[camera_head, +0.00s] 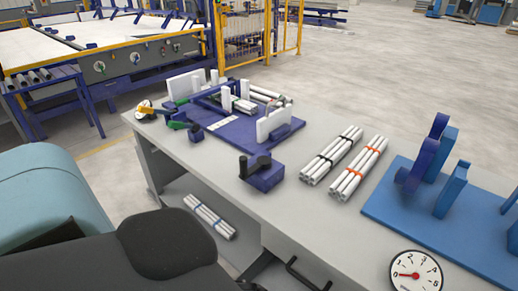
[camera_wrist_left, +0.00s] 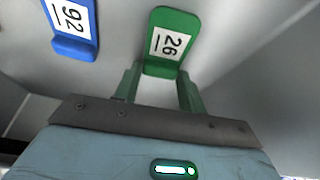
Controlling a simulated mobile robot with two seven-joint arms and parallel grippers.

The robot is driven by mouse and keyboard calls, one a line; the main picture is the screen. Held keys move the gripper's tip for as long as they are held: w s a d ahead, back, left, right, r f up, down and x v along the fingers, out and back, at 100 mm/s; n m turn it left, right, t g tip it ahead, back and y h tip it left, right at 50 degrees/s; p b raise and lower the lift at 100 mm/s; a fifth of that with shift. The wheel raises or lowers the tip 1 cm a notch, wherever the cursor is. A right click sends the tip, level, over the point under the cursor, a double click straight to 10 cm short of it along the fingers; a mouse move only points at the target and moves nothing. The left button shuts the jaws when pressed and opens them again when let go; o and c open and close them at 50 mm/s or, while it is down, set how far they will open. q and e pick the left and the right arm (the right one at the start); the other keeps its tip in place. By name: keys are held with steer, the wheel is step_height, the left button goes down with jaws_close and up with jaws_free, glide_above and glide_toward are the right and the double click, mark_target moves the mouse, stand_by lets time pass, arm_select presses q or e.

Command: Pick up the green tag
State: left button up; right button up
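The green tag (camera_wrist_left: 170,40) is at the upper middle of the left wrist view. It has a white label reading 26 and a lip at its lower end. My left gripper (camera_wrist_left: 158,76) points at it, its two green fingers apart. The tag's lower end sits at the gap between the fingertips. I cannot tell whether either finger touches it. The green tag is not seen in the head view. My right gripper is in neither view.
A blue tag (camera_wrist_left: 72,28) labelled 92 is left of the green one. In the head view a grey workbench (camera_head: 300,215) carries a blue fixture (camera_head: 235,130), pipe bundles (camera_head: 358,168), a blue rack (camera_head: 420,220) and a gauge (camera_head: 415,272). More pipes (camera_head: 210,216) lie on a lower shelf.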

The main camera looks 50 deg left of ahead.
arm_select(q)
steer(key=c, duration=0.4)
step_height(320, 180, up, 10)
steer(key=p, duration=0.2)
steer(key=shift+p, duration=0.4)
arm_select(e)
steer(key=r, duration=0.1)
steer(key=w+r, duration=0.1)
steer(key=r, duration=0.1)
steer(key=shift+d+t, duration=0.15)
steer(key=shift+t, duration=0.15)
